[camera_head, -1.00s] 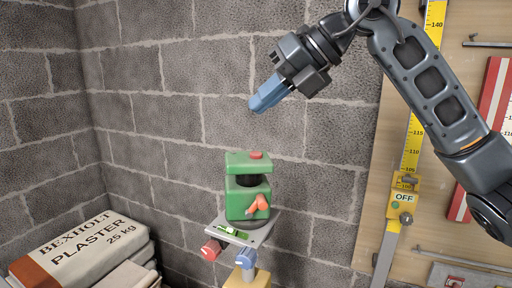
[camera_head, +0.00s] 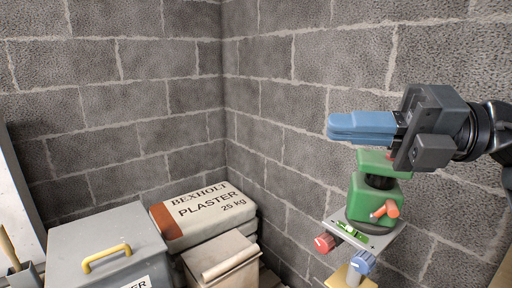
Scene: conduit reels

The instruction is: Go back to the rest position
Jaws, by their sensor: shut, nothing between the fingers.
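My gripper (camera_head: 332,127) is at the right of the head view, with its blue fingers shut and empty, pointing left. It appears in front of the top of a green device (camera_head: 368,200) with an orange knob (camera_head: 386,211). The gripper partly covers the device's upper part; I cannot tell how much gap lies between them. The device stands on a small grey platform (camera_head: 381,240) with a green level vial, a red knob (camera_head: 325,243) and a blue knob (camera_head: 362,262).
Plaster bags (camera_head: 205,212) are stacked in the corner. Block walls (camera_head: 290,100) meet behind. The space left of the gripper, above the bags, is clear.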

